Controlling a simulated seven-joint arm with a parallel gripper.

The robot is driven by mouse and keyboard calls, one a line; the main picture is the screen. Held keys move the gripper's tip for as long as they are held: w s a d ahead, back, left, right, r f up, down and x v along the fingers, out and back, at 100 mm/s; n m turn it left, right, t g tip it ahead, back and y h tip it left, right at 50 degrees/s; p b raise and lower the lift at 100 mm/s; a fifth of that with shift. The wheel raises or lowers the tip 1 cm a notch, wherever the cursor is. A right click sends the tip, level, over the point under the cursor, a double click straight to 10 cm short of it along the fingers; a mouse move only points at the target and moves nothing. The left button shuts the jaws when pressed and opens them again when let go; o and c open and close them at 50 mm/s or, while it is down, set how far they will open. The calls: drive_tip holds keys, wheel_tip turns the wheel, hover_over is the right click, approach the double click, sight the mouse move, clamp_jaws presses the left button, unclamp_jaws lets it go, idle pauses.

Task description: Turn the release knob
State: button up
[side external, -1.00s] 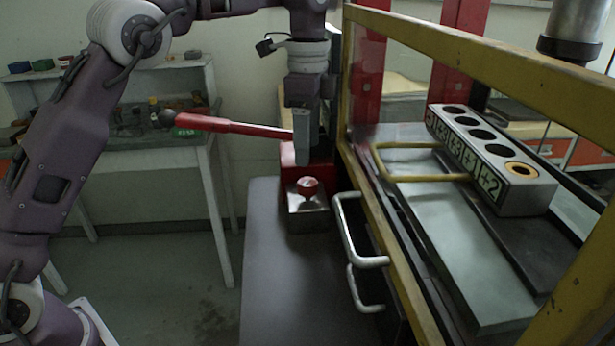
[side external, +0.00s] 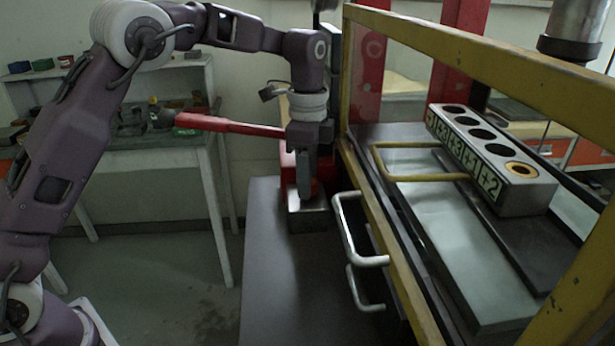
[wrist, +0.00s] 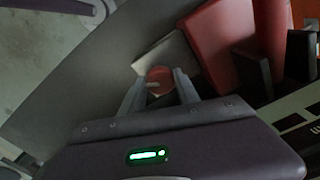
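The round red knob (wrist: 160,76) shows in the wrist view, between my gripper's two fingertips. It is on a small metal box (side external: 308,217), which stands on the dark bench top in front of the red pump body. My gripper (side external: 304,195) points down over this box in the side view and hides the knob there. In the wrist view my gripper (wrist: 160,84) is open, with one finger on each side of the knob. Whether the fingers touch the knob is hard to tell.
A red lever (side external: 230,126) reaches left from the red pump body, close to my gripper. A yellow-framed cage (side external: 400,270) and silver handles (side external: 365,262) stand just right. The dark bench top (side external: 285,280) is clear in front.

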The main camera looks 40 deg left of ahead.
clamp_jaws()
drive_tip(key=shift+n, duration=2.8)
drive_tip(key=o, duration=1)
unclamp_jaws()
drive_tip(key=shift+r, duration=0.1)
